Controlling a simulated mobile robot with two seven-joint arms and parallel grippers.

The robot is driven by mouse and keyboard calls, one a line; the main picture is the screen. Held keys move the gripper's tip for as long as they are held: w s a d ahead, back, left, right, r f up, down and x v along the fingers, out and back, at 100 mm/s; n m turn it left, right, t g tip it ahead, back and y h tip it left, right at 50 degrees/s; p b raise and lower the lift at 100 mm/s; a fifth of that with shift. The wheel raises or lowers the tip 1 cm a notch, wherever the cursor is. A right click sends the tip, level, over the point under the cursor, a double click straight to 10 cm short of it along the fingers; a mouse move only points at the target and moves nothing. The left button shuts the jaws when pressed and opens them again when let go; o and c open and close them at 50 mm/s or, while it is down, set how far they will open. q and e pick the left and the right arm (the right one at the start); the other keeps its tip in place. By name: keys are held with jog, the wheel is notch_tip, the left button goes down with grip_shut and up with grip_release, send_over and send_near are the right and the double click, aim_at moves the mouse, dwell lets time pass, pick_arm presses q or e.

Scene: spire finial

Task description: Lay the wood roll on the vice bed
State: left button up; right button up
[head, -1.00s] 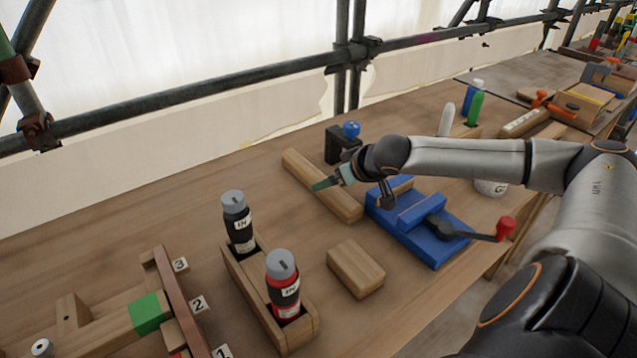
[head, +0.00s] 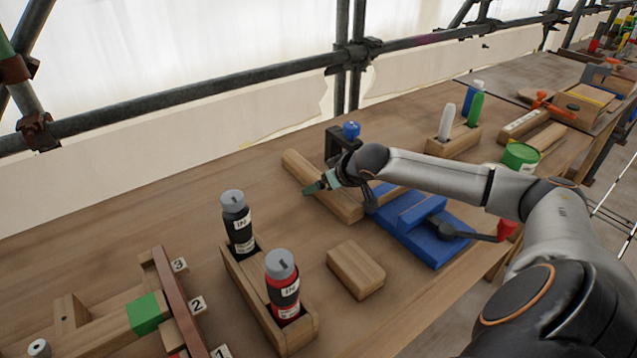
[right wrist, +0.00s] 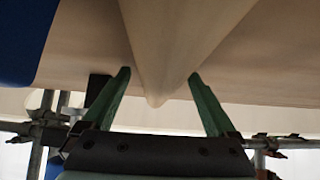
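A long wooden piece, which looks like the wood roll (head: 302,170), lies on the bench left of the blue vice (head: 428,246). My right gripper (head: 312,190) is at this piece, pointing left across it. In the right wrist view the green fingers (right wrist: 160,75) are apart, with a tapering wooden shape (right wrist: 158,50) between them; I see gaps beside it. The vice has a blue bed and jaw and a dark handle with a red knob (head: 507,230). My right arm hides part of the vice's far side. My left gripper is out of view.
A wooden block (head: 355,270) lies in front of the vice. A wooden holder (head: 245,285) with two bottles stands to its left. A black stand with a blue knob (head: 351,130) is behind the gripper. A green can (head: 521,158) and another bottle holder (head: 453,142) are at right.

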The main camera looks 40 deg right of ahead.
jog(key=shift+r, duration=0.1)
grip_shut()
dwell(0.5)
